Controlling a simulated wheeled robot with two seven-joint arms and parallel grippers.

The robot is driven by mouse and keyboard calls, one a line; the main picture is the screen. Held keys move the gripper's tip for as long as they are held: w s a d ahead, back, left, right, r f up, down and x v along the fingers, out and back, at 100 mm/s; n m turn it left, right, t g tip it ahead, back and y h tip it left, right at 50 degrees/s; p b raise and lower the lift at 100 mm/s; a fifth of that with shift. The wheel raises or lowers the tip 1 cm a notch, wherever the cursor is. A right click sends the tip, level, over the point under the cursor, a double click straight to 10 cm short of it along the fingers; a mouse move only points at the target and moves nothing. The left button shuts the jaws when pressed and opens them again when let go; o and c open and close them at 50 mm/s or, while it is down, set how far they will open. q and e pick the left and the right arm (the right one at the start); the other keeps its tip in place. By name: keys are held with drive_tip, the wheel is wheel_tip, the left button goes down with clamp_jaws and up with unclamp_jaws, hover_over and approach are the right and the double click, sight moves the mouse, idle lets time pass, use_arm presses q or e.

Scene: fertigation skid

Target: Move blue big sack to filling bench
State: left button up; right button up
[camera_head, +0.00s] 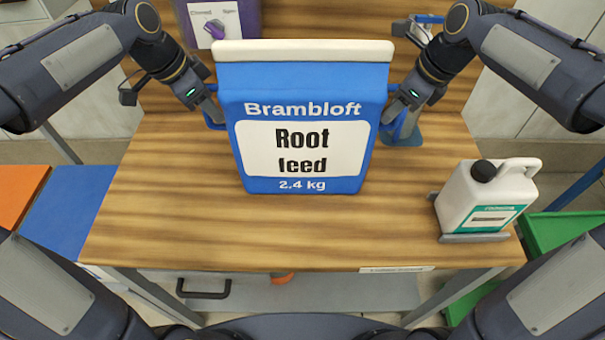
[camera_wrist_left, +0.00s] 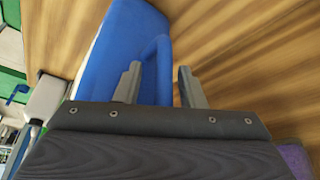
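The blue big sack (camera_head: 307,186) has a white top band and a label reading "Brambloft Root Iced 2.4 kg". It appears upright over the wooden bench (camera_head: 200,235), between my two grippers, with a blue loop handle on each side. My left gripper (camera_head: 213,117) is at the left handle. In the left wrist view, its two fingers (camera_wrist_left: 158,88) stand apart, with the blue handle (camera_wrist_left: 157,58) between them and the sack (camera_wrist_left: 118,50) beyond. My right gripper (camera_head: 394,112) is at the right handle; its fingers are too small to tell whether they are shut.
A white jug (camera_head: 485,197) stands on a grey holder at the bench's right. A purple container (camera_head: 218,22) and a blue-grey stand (camera_head: 405,132) are behind. The bench's front edge carries a small label (camera_head: 397,269). Its front left top is clear. A green crate (camera_head: 560,232) is at right.

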use_arm(q)
drive_tip(key=shift+a, duration=0.1)
use_arm(e)
drive_tip(key=shift+d, duration=0.1)
drive_tip(key=shift+d+r, duration=0.1)
drive_tip(key=shift+r, duration=0.1)
use_arm(q)
drive_tip(key=v, duration=1.2)
use_arm(e)
drive_tip(key=v, duration=1.1)
drive_tip(key=shift+r, duration=0.3)
drive_tip(key=shift+s, duration=0.2)
